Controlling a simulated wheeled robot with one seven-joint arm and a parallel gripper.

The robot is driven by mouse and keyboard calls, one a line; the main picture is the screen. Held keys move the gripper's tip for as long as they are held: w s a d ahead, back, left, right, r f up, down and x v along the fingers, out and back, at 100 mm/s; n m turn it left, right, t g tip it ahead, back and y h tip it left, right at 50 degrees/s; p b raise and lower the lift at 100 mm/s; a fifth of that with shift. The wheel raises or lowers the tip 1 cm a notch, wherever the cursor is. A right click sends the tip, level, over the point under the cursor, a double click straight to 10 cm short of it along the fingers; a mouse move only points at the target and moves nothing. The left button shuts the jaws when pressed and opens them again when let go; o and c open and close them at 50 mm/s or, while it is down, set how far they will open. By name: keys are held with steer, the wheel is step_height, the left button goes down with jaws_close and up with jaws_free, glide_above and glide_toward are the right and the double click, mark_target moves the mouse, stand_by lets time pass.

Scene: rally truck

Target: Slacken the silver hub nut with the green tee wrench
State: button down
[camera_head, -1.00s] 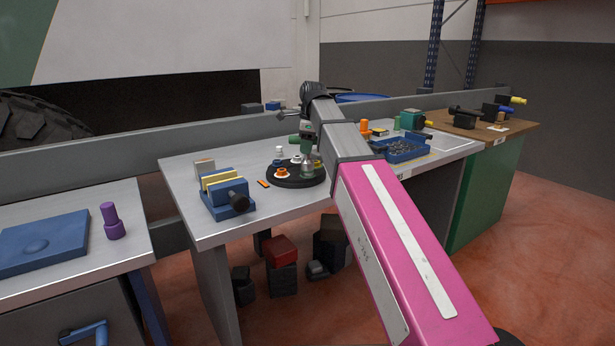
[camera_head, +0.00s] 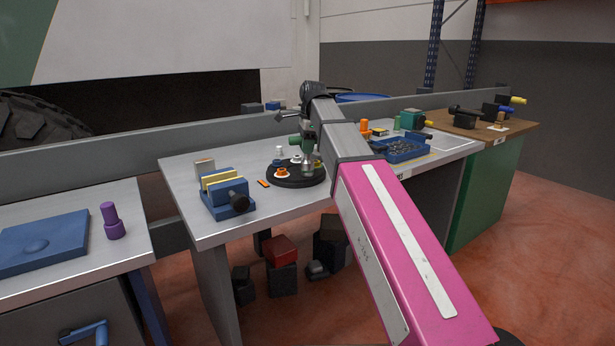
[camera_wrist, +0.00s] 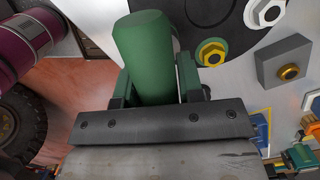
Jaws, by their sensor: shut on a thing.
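My gripper (camera_head: 308,138) is above the round black hub (camera_head: 285,181) on the metal bench. In the wrist view it is shut on the green tee wrench (camera_wrist: 145,60), whose thick green bar lies between the fingers. In the head view the wrench points down at the hub, and its lower end (camera_head: 308,168) is at the right part of the disc. The silver hub nut cannot be told apart there; the wrench and gripper cover that spot.
A blue vise-like fixture with yellow jaws (camera_head: 222,180) stands left of the hub. A blue bin (camera_head: 402,151) of small parts is to the right. A purple peg (camera_head: 111,220) stands on the left bench. The bench front near the hub is mostly clear.

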steer(key=c, duration=1.3)
jaws_free()
steer(key=shift+m, duration=0.3)
jaws_close()
steer(key=shift+r, duration=2.65)
steer(key=shift+r, duration=1.95)
steer(key=shift+d, duration=0.1)
steer(key=shift+w+d+r, duration=0.1)
steer(key=shift+d+r, duration=0.4)
steer(key=shift+d, duration=0.3)
steer(key=shift+w+d+r, duration=0.1)
steer(key=shift+d+r, duration=0.35)
steer(key=shift+d, duration=0.35)
steer(key=shift+w+d+r, duration=0.1)
steer(key=shift+d+r, duration=0.4)
steer(key=shift+d, duration=0.3)
